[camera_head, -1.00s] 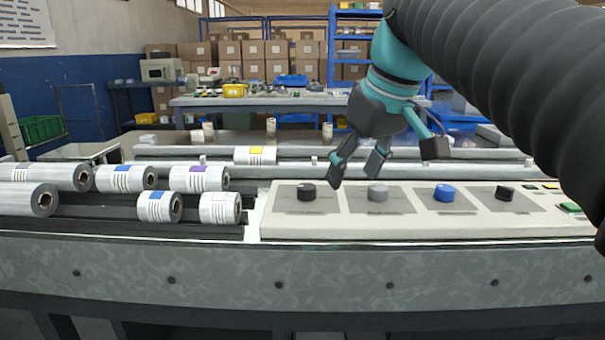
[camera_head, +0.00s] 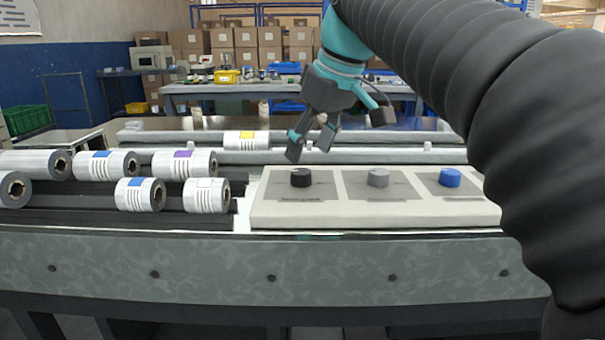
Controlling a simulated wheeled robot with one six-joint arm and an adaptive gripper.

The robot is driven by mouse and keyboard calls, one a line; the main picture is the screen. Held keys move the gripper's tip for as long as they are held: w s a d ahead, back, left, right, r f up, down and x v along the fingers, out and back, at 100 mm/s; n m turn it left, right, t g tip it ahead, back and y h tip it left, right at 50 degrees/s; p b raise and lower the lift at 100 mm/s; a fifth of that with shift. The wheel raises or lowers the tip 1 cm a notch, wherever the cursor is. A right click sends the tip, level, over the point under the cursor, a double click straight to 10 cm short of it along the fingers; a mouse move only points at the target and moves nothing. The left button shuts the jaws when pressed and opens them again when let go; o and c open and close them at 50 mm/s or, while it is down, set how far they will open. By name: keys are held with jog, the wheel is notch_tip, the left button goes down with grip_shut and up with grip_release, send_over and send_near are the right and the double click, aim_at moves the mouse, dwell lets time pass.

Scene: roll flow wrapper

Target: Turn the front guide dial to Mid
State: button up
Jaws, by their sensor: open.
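The control panel (camera_head: 262,208) is a pale slab on the machine's front. In a row on it are a black dial (camera_head: 301,178) at the left, a grey dial (camera_head: 378,178) in the middle and a blue dial (camera_head: 450,178) at the right. The labels under them are too small to read, so I cannot tell which is the front guide dial. My gripper (camera_head: 338,138) is open and empty. Its dark fingers hang above and behind the panel, nearest the black dial in the picture. It touches no dial.
Several film rolls with label marks lie left of the panel, among them a white-labelled roll (camera_head: 206,195) beside its left edge. Metal rollers run behind the panel. A worktable (camera_head: 200,90) and stacked boxes stand farther back. My arm hides the panel's right end.

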aim_at(302, 171)
jog(key=shift+b+x, duration=0.4)
jog(key=shift+x, duration=2.1)
jog(key=c, duration=1.1)
